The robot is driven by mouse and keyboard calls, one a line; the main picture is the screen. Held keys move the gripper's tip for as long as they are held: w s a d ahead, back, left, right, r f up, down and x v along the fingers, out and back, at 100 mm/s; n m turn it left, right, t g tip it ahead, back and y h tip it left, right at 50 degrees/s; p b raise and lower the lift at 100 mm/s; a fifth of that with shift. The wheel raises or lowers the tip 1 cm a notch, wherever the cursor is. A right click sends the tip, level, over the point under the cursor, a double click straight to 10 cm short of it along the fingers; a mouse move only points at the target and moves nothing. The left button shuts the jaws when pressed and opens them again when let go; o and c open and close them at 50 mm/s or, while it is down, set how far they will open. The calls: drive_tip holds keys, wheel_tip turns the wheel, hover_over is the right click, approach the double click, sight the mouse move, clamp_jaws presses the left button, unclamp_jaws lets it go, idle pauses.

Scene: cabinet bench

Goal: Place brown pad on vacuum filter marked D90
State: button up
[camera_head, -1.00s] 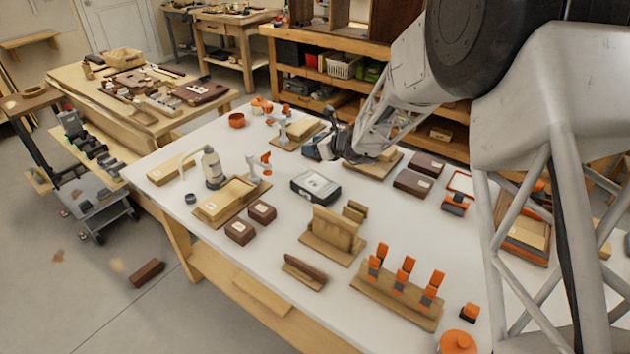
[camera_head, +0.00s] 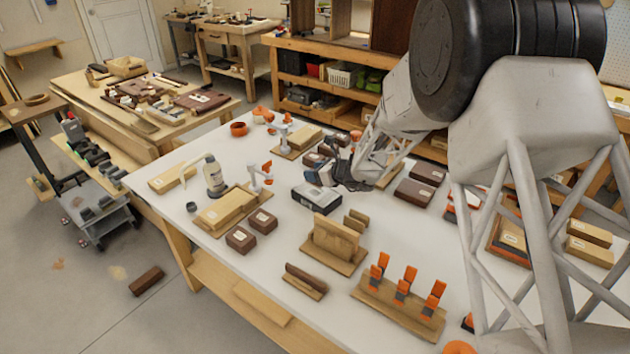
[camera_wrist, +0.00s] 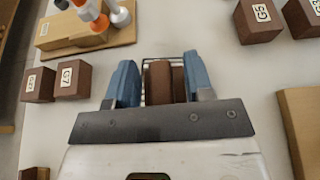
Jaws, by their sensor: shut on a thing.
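My gripper (camera_wrist: 160,78) shows two blue fingers in the wrist view, shut on a brown pad (camera_wrist: 159,84) between them. In the head view my gripper (camera_head: 334,174) is low over the white table, just behind a black-and-white box (camera_head: 316,195); the pad is not clear there. In the wrist view a dark wire-like frame (camera_wrist: 149,62) shows just beyond the pad, partly hidden by it and the fingers. I cannot tell whether the pad touches it. No D90 mark is readable, so I cannot tell which thing is the filter.
Brown labelled blocks, one marked G7 (camera_wrist: 72,80), stand on the left in the wrist view. Another block (camera_wrist: 257,20) stands at upper right. Wooden stands (camera_head: 334,245) and an orange clamp rack (camera_head: 400,300) are in front in the head view. Bare white table lies between them.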

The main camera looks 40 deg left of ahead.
drive_tip(key=shift+f, duration=1.75)
drive_tip(key=shift+f, duration=0.15)
drive_tip(key=o, duration=0.9)
drive_tip(key=shift+v, duration=0.95)
drive_tip(key=v, duration=1)
drive_tip(key=shift+r, duration=0.2)
drive_tip(key=shift+d, duration=0.1)
